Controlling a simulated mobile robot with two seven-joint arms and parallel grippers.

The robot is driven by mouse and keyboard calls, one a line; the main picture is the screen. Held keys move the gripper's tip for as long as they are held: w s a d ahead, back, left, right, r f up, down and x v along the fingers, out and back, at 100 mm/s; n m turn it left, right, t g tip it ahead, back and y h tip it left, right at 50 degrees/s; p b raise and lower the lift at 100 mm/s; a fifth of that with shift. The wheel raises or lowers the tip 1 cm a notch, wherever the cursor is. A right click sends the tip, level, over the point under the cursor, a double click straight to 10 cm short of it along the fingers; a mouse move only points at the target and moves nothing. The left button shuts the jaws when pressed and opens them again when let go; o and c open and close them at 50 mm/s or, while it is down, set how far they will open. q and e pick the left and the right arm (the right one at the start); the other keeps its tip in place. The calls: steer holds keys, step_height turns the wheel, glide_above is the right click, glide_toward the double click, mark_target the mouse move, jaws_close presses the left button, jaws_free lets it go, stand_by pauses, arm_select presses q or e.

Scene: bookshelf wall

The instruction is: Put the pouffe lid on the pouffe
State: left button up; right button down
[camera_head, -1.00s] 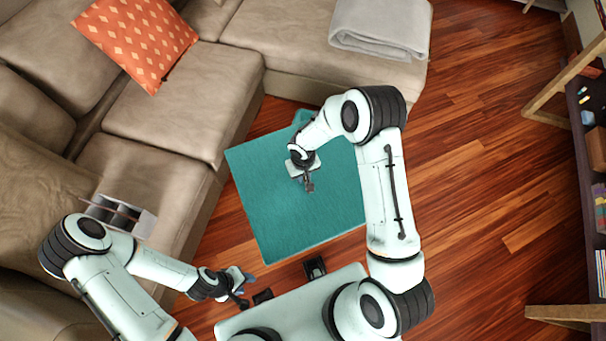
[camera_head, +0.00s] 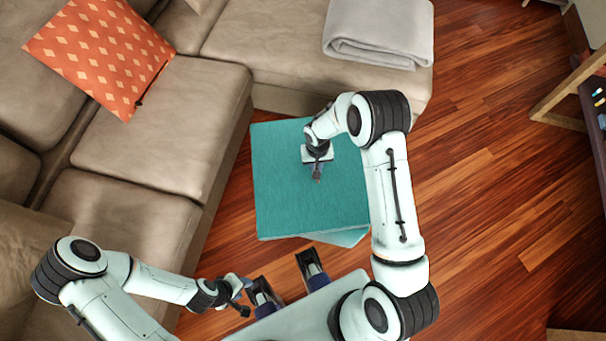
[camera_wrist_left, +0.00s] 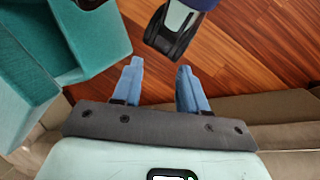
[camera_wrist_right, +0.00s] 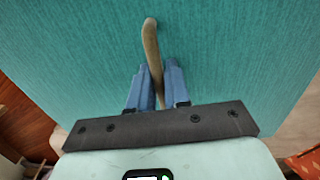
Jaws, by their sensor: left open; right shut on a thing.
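The pouffe lid (camera_head: 285,185) is a flat teal square. My right gripper (camera_head: 317,174) is shut on the tan strap handle (camera_wrist_right: 151,42) at its middle, and the lid fills most of the right wrist view. The pouffe (camera_head: 347,238), also teal, is mostly hidden beneath the lid; a corner shows past the lid's near right edge, so the two are not lined up in the head view. The gap between them cannot be told. Teal surfaces (camera_wrist_left: 95,40) also show at the left wrist view's left. My left gripper (camera_head: 243,296) is open and empty, nearer me than the lid.
A beige sofa (camera_head: 150,120) wraps the left and far sides, close to the lid. An orange cushion (camera_head: 98,55) and a folded grey blanket (camera_head: 378,32) lie on it. Wooden floor (camera_head: 490,200) is clear on the right. A wooden-framed shelf (camera_head: 570,85) stands at far right.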

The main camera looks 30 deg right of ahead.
steer(key=w+d+f+m+b, duration=0.1)
steer(key=d+f+b, duration=0.1)
steer(key=w+d+f+m+b, duration=0.1)
steer(key=d+f+b, duration=0.2)
steer(key=w+d+f+m+b, duration=0.1)
steer(key=d+f+b, duration=0.2)
steer(key=shift+w+m, duration=0.3)
steer(key=shift+m, duration=0.1)
steer(key=shift+w+d+f+b, duration=0.25)
steer(key=shift+d+b, duration=0.1)
steer(key=shift+b, duration=0.1)
arm_select(q)
steer(key=w+a+f+t+b, duration=0.1)
steer(key=w+a+f+b, duration=0.1)
steer(key=w+f, duration=0.2)
steer(key=w+a+f+t+y+b, duration=0.1)
steer(key=w+f, duration=0.4)
steer(key=f, duration=0.6)
steer(key=shift+w+a+n+t+y+b, duration=0.3)
steer(key=shift+a+n+t+b, duration=0.1)
steer(key=shift+a+t+b, duration=0.4)
arm_select(e)
step_height(320, 180, down, 8)
steer(key=shift+r, duration=0.2)
arm_select(q)
steer(key=shift+f+b, duration=0.65)
steer(key=shift+f, duration=0.2)
arm_select(e)
steer(key=shift+s+f, duration=0.1)
steer(key=shift+f, duration=0.9)
